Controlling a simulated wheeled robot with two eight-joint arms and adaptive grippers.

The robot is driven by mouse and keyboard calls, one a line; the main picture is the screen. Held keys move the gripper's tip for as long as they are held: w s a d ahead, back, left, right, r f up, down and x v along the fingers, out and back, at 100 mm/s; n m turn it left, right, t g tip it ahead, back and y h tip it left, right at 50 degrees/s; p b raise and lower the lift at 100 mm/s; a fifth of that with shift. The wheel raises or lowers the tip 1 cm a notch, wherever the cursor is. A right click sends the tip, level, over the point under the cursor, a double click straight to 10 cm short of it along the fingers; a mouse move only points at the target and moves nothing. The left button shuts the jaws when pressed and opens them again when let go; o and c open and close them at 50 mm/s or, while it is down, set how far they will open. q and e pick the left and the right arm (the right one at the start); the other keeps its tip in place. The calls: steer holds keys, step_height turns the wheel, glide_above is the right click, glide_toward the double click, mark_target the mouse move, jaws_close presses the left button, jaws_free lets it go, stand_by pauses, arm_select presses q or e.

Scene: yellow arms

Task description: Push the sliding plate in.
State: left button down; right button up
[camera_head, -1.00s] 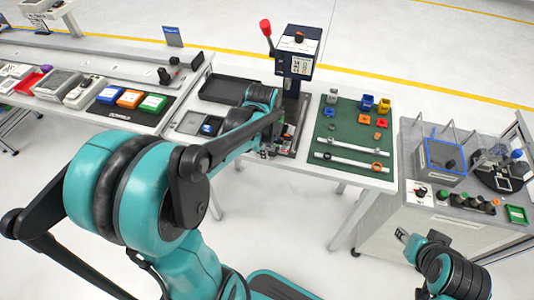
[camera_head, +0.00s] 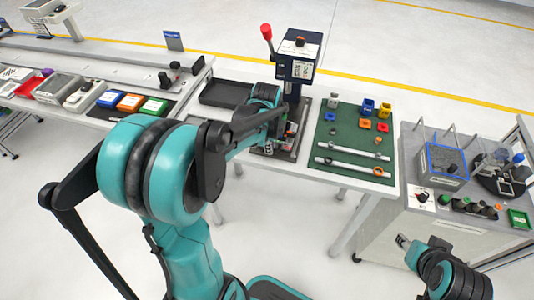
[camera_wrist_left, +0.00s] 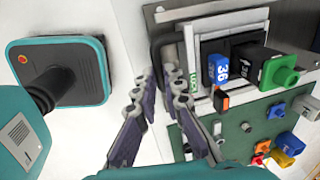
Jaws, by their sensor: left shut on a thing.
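The press (camera_head: 298,68), dark blue with a red-knobbed lever, stands on the middle table. The sliding plate with its fixture sits low at its base, mostly hidden by my left arm in the head view. In the left wrist view the plate (camera_wrist_left: 192,50) is pale metal, with a dark rounded handle (camera_wrist_left: 163,32) at its near end. My left gripper (camera_head: 276,128) is at the press base; its fingers (camera_wrist_left: 160,80) are shut around the handle, though the contact is partly hidden. My right gripper (camera_head: 403,240) hangs at lower right, away from the press; its jaws are too small to judge.
A green mat (camera_head: 352,135) with small coloured parts and two rods lies right of the press. A black tray (camera_head: 224,93) is at its left. Blue, orange and green boxes line the left bench. A grey cabinet (camera_head: 430,220) stands at right.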

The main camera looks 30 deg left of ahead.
arm_select(q)
steer(key=w, duration=0.3)
steer(key=w+a, duration=0.1)
steer(key=w, duration=0.2)
steer(key=w+a, duration=0.1)
steer(key=w, duration=0.2)
steer(key=shift+a, duration=0.15)
steer(key=shift+w+r, duration=0.1)
steer(key=c, duration=1.7)
jaws_free()
steer(key=shift+o, duration=0.5)
steer(key=shift+w, duration=0.1)
step_height(320, 180, up, 12)
steer(key=s, duration=0.2)
steer(key=shift+d+f, duration=0.2)
steer(key=shift+d, duration=0.05)
steer(key=s+d+f+n+t, duration=0.2)
steer(key=s+d+n, duration=0.4)
steer(key=s, duration=0.5)
steer(key=s+d+f+n+t, duration=0.2)
steer(key=s+d+n, duration=0.4)
steer(key=s+n, duration=0.3)
steer(key=shift+s+d+t+h, duration=0.35)
steer(key=shift+s+t, duration=0.25)
steer(key=shift+s, duration=0.4)
